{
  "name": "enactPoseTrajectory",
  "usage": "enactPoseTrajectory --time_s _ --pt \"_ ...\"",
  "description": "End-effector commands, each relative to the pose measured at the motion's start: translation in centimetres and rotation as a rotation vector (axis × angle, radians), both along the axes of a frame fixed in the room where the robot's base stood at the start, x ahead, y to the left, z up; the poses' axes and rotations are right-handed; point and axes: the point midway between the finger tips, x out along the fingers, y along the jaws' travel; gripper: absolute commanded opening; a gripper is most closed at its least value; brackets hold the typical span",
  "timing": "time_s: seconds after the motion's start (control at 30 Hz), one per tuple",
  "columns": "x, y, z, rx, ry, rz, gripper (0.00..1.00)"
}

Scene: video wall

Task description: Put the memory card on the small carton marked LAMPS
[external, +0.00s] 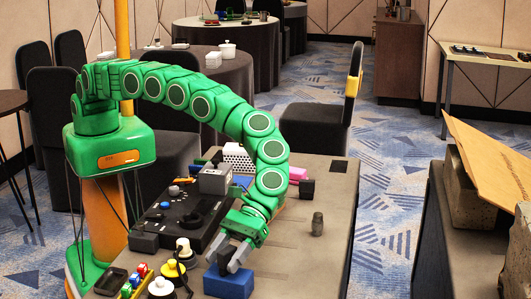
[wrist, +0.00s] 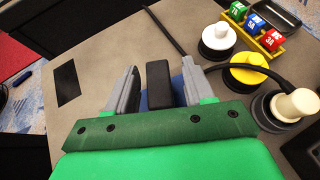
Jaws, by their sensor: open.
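My gripper (external: 226,257) is low over the near part of the table, its grey fingers open and pointing down. In the wrist view my gripper (wrist: 159,85) has a small black upright piece (wrist: 159,84) between its fingers, with gaps at the sides; this may be the memory card, but I read no marking. A blue block (external: 229,284) is just below the fingers in the external view, and a bit of blue (wrist: 146,101) shows behind the black piece. A small grey box (external: 214,181) stands on the dark panel; I cannot read LAMPS on any carton.
White, yellow and cream round plugs (wrist: 247,72) with black cables stand beside the gripper, near a yellow rack of coloured blocks (wrist: 262,28). A dark control panel (external: 178,217) lies behind. A dark cylinder (external: 317,224) stands right; the table's right side is mostly clear.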

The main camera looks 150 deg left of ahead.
Motion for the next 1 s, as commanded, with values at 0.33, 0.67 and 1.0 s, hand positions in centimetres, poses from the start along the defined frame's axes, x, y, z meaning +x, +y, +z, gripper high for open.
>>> enactPoseTrajectory --time_s 0.33,0.67,1.0 --pt "-2.1 5.3 3.0 0.001 0.000 0.002 0.53" --pt "-3.4 8.3 4.8 0.001 0.001 0.001 0.53" --pt "-3.6 8.6 5.0 0.001 0.001 0.000 0.53"
